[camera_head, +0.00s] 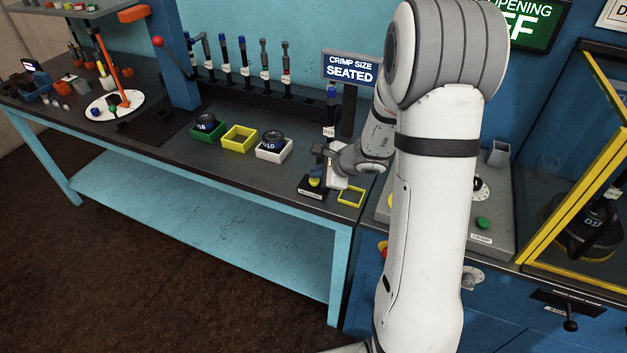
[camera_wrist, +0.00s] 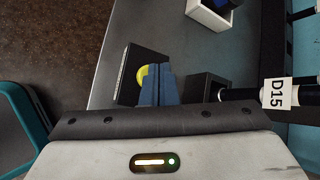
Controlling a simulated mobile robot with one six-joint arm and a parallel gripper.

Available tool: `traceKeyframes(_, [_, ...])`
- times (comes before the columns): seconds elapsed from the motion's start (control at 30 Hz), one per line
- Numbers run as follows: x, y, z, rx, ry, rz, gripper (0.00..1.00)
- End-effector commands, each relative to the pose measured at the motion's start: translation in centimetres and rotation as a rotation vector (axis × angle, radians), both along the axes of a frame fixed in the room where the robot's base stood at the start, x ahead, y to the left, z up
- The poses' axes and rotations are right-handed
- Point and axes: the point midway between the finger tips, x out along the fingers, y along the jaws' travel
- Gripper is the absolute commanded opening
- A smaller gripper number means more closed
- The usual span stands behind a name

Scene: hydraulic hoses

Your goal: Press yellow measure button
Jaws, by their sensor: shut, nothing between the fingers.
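The yellow measure button (camera_head: 314,182) sits on a small black box (camera_head: 312,193) near the front edge of the bench. In the wrist view the yellow button (camera_wrist: 142,76) shows partly, just left of my blue fingertips, on the black box (camera_wrist: 130,92). My gripper (camera_head: 319,170) is shut and empty, with its fingers (camera_wrist: 158,84) pointing down at the button and covering part of it. I cannot tell whether the fingertips touch the button.
A hose labelled D15 (camera_wrist: 275,93) stands close to the right of my gripper. Green (camera_head: 207,133), yellow (camera_head: 239,138) and white (camera_head: 273,148) bins stand to the left. A yellow square frame (camera_head: 351,197) lies to the right. A sign (camera_head: 351,68) reads "CRIMP SIZE SEATED".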

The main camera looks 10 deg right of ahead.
Motion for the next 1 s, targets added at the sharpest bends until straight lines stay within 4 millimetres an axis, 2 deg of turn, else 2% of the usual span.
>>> traceKeyframes(1.0, [0.01,0.02,-0.77,0.000,0.000,0.000,0.00])
